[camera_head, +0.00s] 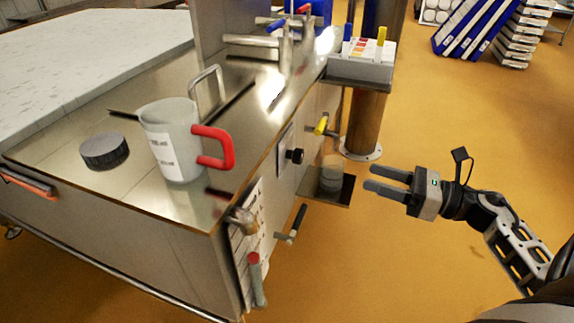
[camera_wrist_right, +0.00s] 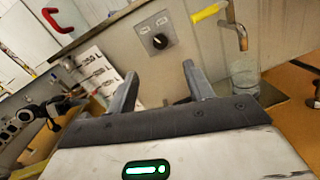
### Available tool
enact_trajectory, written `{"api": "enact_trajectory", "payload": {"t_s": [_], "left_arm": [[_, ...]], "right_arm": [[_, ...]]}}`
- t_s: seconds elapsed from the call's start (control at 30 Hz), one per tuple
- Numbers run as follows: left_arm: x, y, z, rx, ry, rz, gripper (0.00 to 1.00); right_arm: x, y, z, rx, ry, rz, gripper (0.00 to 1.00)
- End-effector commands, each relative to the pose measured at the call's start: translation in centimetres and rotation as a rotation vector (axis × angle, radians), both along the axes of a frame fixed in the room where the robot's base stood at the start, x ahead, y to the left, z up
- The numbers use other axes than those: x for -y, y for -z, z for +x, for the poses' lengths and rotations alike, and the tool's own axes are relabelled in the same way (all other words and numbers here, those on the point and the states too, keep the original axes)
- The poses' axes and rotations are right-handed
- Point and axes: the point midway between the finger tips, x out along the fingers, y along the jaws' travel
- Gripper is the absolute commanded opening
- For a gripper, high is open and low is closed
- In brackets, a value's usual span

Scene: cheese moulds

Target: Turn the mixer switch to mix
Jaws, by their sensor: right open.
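The mixer switch (camera_head: 294,155) is a black knob on a light plate on the side panel of the steel vat. In the right wrist view the black knob (camera_wrist_right: 160,41) shows straight ahead, beyond the fingers, with small labels on its plate that I cannot read. My right gripper (camera_head: 386,179) is open and empty, to the right of the switch and apart from it in the head view. Its two fingers also show in the right wrist view (camera_wrist_right: 160,82), with the knob between and beyond them. My left gripper is not in view.
A yellow-handled tap (camera_head: 321,125) sits beside the switch, above a clear container (camera_head: 331,173) on a small shelf. A red-handled jug (camera_head: 172,140) and a dark round lid (camera_head: 104,151) stand on the vat top. Open floor (camera_head: 440,130) lies right of the vat.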

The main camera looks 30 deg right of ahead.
Motion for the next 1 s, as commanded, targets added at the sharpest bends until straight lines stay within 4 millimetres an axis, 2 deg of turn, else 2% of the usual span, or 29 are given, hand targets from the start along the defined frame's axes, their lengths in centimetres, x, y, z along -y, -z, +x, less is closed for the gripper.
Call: {"api": "enact_trajectory", "payload": {"t_s": [0.03, 0.13, 0.27, 0.7, 1.0], "left_arm": [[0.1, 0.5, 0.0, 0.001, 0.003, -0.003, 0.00], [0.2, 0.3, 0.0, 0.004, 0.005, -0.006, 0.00], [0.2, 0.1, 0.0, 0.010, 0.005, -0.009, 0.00], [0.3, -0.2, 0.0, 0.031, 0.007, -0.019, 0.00], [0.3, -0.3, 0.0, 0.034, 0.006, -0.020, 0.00]], "right_arm": [[0.1, 0.5, -0.1, 0.012, -0.012, -0.035, 0.52], [-0.1, 0.4, 0.3, 0.023, -0.022, -0.063, 0.52], [-1.2, 0.3, 1.7, 0.023, -0.024, -0.062, 0.52], [-6.8, 0.2, 9.3, 0.024, -0.021, -0.057, 0.52], [-9.0, 0.3, 12.3, 0.020, -0.019, -0.056, 0.52]]}}
